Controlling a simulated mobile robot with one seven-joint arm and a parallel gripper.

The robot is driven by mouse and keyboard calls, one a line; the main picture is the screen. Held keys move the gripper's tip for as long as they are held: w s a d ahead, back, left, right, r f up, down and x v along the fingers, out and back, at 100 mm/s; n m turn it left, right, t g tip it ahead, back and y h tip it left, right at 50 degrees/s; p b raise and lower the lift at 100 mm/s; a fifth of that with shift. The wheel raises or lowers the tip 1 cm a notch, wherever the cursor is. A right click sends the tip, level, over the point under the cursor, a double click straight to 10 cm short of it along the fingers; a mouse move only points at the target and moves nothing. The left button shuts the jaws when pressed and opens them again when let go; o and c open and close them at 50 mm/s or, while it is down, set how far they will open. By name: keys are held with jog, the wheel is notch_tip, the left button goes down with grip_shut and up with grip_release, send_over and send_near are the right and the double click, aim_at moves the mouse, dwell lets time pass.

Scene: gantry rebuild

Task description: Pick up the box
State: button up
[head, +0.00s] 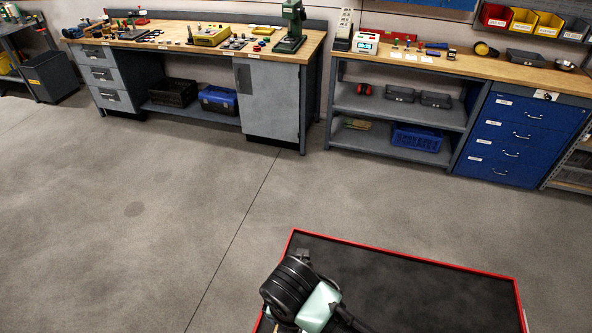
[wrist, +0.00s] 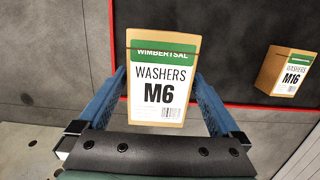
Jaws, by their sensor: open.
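A cardboard box (wrist: 157,85) with a green and white label reading "WASHERS M6" is in the middle of the wrist view. My gripper (wrist: 160,77) is open, with one blue finger on each side of this box. I cannot tell whether either finger touches it. Neither box can be made out in the head view, where my arm covers part of the cart top.
A black cart top (head: 400,283) with a red rim lies in front of me, its visible right part bare. Beyond open floor (head: 130,220) stand a cluttered workbench (head: 130,42) at left and another bench with blue drawers (head: 525,135) at right.

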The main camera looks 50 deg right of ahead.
grip_shut()
dwell(0.5)
jog(key=shift+r, duration=0.1)
